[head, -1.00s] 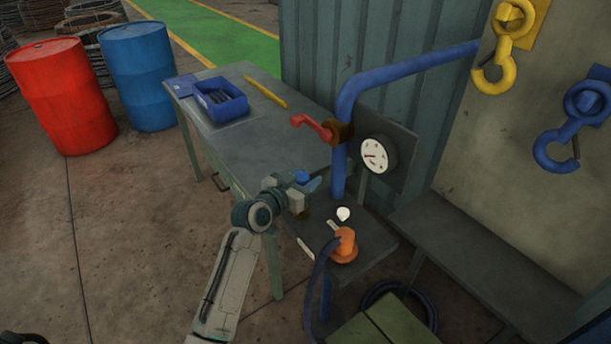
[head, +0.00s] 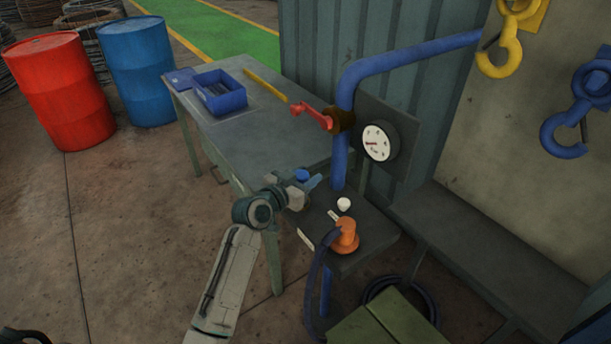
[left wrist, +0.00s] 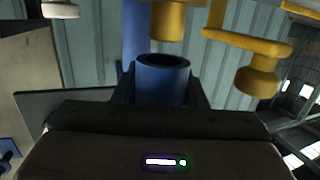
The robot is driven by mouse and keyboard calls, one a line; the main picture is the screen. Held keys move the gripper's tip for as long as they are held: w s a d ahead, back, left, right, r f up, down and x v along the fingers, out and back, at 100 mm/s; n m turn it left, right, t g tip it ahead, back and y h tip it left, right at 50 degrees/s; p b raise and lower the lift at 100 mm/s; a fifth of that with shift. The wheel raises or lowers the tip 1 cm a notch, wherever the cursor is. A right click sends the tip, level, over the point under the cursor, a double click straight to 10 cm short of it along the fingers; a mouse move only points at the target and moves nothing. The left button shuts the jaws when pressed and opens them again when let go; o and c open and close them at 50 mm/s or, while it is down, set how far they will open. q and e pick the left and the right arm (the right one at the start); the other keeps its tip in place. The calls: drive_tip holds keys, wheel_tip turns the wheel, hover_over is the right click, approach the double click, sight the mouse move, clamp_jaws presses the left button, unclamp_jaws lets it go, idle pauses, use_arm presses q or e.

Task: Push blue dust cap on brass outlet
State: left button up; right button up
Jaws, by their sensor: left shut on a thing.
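The blue dust cap (head: 302,175) is held in my left gripper (head: 303,188), beside the front edge of the workbench. In the left wrist view the cap (left wrist: 163,72) sits between the two dark fingers with its round open end showing. The brass outlet (left wrist: 167,20) is above the cap in that view, with a visible gap between them. In the head view the brass valve body (head: 344,121) is on the blue pipe, up and right of my left gripper; its outlet cannot be made out clearly there.
A red lever (head: 312,117) sticks out left from the valve. A pressure gauge (head: 377,142) is right of it. An orange fitting (head: 345,236) with a dark hose stands on a low shelf, near a small white object (head: 344,204). A blue bin (head: 220,94) stands on the workbench (head: 265,140).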

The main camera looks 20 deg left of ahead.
use_arm(q)
drive_tip(key=shift+f+b, duration=0.9)
drive_tip(key=shift+f, duration=0.3)
drive_tip(key=shift+f+b, duration=0.35)
drive_tip(key=shift+f, duration=0.05)
drive_tip(key=shift+f+b, duration=0.35)
drive_tip(key=o, duration=1)
drive_tip(key=shift+d+r, duration=0.1)
